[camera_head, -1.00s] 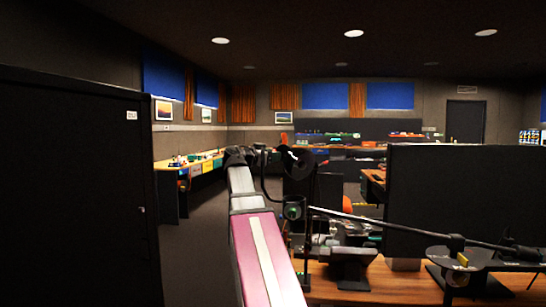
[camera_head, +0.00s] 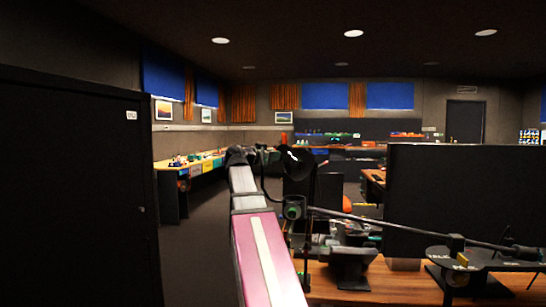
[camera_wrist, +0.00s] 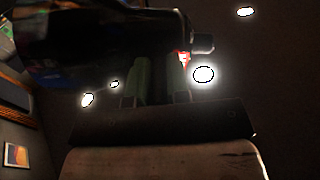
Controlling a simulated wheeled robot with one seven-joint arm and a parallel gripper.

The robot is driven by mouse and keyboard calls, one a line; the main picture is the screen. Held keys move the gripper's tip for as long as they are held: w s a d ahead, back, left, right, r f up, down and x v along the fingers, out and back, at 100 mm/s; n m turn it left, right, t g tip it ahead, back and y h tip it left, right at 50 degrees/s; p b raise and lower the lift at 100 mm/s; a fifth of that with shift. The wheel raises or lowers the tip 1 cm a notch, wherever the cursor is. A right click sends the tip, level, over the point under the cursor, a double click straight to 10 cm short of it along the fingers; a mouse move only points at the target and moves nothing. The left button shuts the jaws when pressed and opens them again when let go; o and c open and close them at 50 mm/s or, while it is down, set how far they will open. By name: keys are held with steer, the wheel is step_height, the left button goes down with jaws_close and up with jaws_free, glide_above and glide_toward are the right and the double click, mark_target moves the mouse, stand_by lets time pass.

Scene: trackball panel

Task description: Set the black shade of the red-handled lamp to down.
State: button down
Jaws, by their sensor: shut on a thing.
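The lamp's black shade (camera_head: 299,163) hangs just right of my gripper (camera_head: 264,156) in the head view, at the far end of my arm. A small upright red piece (camera_head: 284,138), which looks like the handle, shows above it. In the wrist view, the dark shade (camera_wrist: 95,50) fills the upper left, and a bit of red (camera_wrist: 183,58) shows at the right finger's tip. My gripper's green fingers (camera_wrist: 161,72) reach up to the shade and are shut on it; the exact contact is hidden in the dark.
The lamp's thin black arm (camera_head: 385,222) runs right over the wooden desk (camera_head: 370,284). A black partition (camera_head: 465,195) stands at right and a tall black cabinet (camera_head: 75,190) at left. Open floor (camera_head: 200,250) lies between the cabinet and my arm.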

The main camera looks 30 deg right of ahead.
steer(key=shift+r+m, duration=0.1)
steer(key=shift+m, duration=0.2)
steer(key=shift+s+r+m, duration=0.15)
steer(key=shift+r+m, duration=0.05)
steer(key=shift+m, duration=1.1)
steer(key=shift+s+r+m, duration=0.15)
steer(key=shift+m, duration=1.15)
steer(key=shift+s+d+r+m, duration=0.1)
steer(key=shift+s+m, duration=0.1)
steer(key=shift+m, duration=1.05)
steer(key=shift+s+d+r+m, duration=0.1)
steer(key=shift+s+m, duration=0.1)
steer(key=shift+m, duration=1.05)
steer(key=shift+s+m, duration=0.1)
steer(key=shift+m, duration=0.5)
steer(key=c, duration=1.1)
jaws_free()
steer(key=shift+a, duration=0.1)
